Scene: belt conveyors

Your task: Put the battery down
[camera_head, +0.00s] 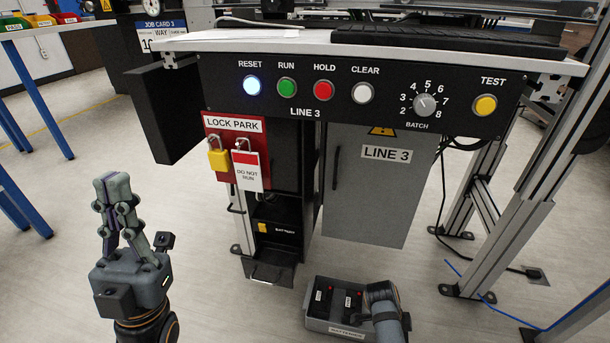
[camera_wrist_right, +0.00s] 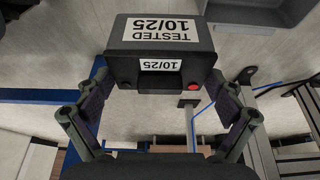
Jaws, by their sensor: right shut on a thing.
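The battery (camera_wrist_right: 130,72) is a dark block with white "TESTED 10/25" and "10/25" labels and a red spot on one corner. It sits between the fingers of my right gripper (camera_wrist_right: 160,82) in the right wrist view, which are shut on it, with floor visible around it. In the head view the held battery cannot be made out. My left gripper (camera_head: 115,185) points up at the left, apart from everything, with nothing visible in it; its fingers are seen close together at an angle. A grey box (camera_head: 345,333) labelled "BATTERIES" holds dark batteries with red spots (camera_head: 338,298).
The Line 3 panel (camera_head: 330,113) carries buttons and a batch dial. Below are a lock board (camera_head: 228,125), an open black bay (camera_head: 277,217) labelled "BATTERY" with a tray-like flap (camera_head: 268,272), and a grey cabinet door (camera_head: 375,200).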

